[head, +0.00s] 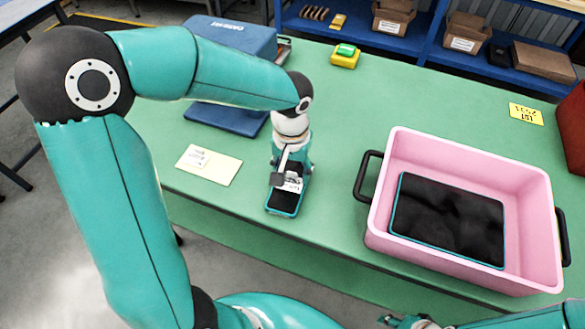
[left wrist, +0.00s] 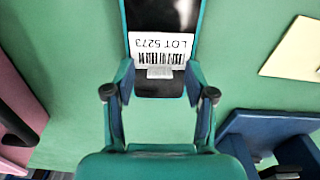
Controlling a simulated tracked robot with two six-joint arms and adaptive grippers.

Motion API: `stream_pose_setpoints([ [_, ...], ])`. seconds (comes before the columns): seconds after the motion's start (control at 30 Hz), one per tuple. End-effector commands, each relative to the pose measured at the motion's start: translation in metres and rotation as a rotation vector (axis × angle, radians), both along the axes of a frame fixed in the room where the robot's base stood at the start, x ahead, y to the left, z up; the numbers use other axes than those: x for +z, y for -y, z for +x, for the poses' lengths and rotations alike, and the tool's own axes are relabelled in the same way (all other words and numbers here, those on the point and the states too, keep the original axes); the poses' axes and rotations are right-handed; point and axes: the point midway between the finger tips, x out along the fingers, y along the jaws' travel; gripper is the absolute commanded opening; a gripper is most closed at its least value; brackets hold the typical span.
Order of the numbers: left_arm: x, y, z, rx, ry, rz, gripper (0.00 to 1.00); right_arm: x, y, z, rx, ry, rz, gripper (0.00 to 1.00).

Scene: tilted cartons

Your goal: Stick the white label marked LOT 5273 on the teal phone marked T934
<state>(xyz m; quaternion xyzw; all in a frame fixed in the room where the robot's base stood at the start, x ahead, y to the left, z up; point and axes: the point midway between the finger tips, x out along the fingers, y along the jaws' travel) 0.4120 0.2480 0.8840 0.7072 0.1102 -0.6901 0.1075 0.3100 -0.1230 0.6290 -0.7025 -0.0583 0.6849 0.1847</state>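The teal-edged phone (head: 284,203) lies screen up on the green table, below my left gripper. The white label (left wrist: 163,48) reads LOT 5273 above a barcode in the left wrist view and lies over the dark phone screen (left wrist: 162,14); whether it is fully flat cannot be told. A small grey tab shows at its near edge. My left gripper (left wrist: 160,77) is open, its fingertips apart on either side of the tab. The mark T934 is not readable. My right gripper (head: 408,321) shows partly at the bottom edge; its fingers are unclear.
A cream sheet (head: 222,171) with a white label lies left of the phone. A pink crate (head: 384,205) on the right holds a dark tablet (head: 447,219). A blue device (head: 228,117) stands behind. A yellow label (head: 526,114) lies at right. Table is clear between phone and crate.

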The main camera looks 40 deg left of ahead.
Motion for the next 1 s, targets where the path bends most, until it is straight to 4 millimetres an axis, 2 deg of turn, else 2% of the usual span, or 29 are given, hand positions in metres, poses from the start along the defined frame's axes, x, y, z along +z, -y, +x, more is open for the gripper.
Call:
stream_pose_setpoints([
  [0.23,0.001,0.0,0.0,-0.001,0.001,0.0,0.55,0.0,0.0,0.0,0.0,0.0,0.0,0.4],
  [0.37,0.009,0.0,0.001,-0.001,0.002,0.001,0.55,0.001,0.0,0.0,0.0,0.0,0.0,0.4],
  [0.47,0.023,0.0,0.001,0.001,0.005,0.001,0.55,0.001,0.0,0.0,0.0,0.0,0.0,0.4],
  [0.8,0.089,0.001,0.0,-0.001,0.004,-0.001,0.55,0.001,0.0,0.0,0.0,0.0,0.0,0.4],
  [1.0,0.113,0.001,-0.001,-0.002,0.001,0.0,0.55,0.001,0.0,0.0,0.0,0.0,0.0,0.4],
])
